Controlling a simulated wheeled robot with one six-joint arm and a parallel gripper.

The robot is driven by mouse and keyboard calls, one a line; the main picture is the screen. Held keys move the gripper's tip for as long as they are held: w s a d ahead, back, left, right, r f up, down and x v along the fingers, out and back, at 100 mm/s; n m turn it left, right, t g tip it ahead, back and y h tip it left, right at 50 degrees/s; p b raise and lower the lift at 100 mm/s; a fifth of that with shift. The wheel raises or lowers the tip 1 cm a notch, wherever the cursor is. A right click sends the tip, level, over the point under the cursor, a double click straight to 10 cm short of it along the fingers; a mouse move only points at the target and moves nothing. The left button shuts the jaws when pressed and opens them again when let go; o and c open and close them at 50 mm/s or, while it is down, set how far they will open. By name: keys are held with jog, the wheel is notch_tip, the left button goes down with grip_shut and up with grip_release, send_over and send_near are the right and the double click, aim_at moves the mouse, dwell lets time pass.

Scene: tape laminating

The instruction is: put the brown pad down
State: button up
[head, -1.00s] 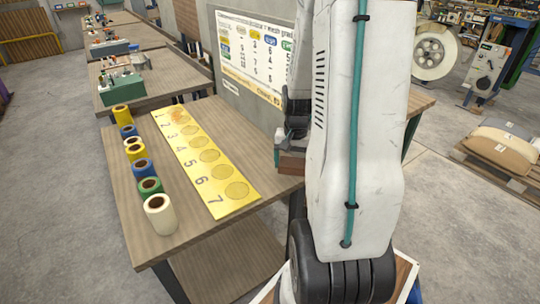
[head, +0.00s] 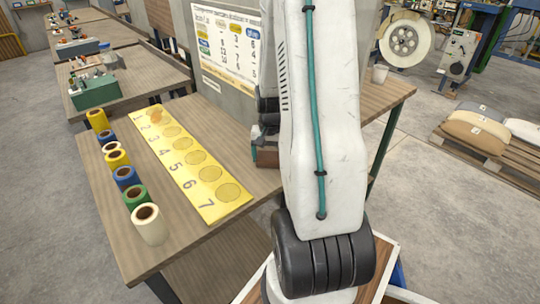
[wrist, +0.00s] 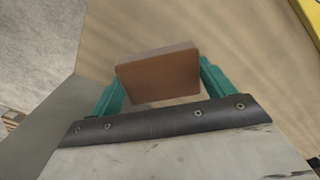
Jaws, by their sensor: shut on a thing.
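The brown pad (wrist: 158,76) is held between the two teal fingers of my gripper (wrist: 162,84) in the wrist view. A wooden surface lies behind it there, and I cannot tell whether the pad touches it. In the head view the pad (head: 267,158) shows low under my gripper (head: 262,142), at the right side of the wooden table (head: 130,225). My arm hides part of the gripper in that view.
A yellow strip (head: 180,165) with numbered circles lies on the table. Several tape rolls (head: 126,178) stand in a row left of it. A wall panel with a chart (head: 226,45) rises behind. A white cup (head: 380,74) stands farther right.

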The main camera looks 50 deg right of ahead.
aim_at(270, 156)
jog(key=o, duration=1)
jog(key=shift+d+f, duration=0.1)
jog(key=shift+f, duration=0.05)
jog(key=shift+c, duration=0.2)
notch_tip(270, 156, up, 12)
jog(key=a+r+n, duration=0.2)
jog(key=a+r, duration=0.3)
jog(key=a, duration=0.3)
jog(key=a+r+n, duration=0.3)
jog(key=a+r, duration=0.2)
jog(key=a, duration=0.2)
jog(key=s+a+r+n, duration=0.2)
jog(key=s+a+n, duration=0.1)
jog(key=s+a, duration=0.3)
jog(key=s+a+r+n+t, duration=0.1)
jog(key=s+a+r+n, duration=0.1)
jog(key=s+a, duration=0.4)
jog(key=a+n, duration=0.1)
jog(key=a, duration=0.2)
jog(key=shift+s+a+r+n, duration=0.2)
jog(key=shift+s+r+n, duration=0.1)
jog(key=shift+s, duration=0.1)
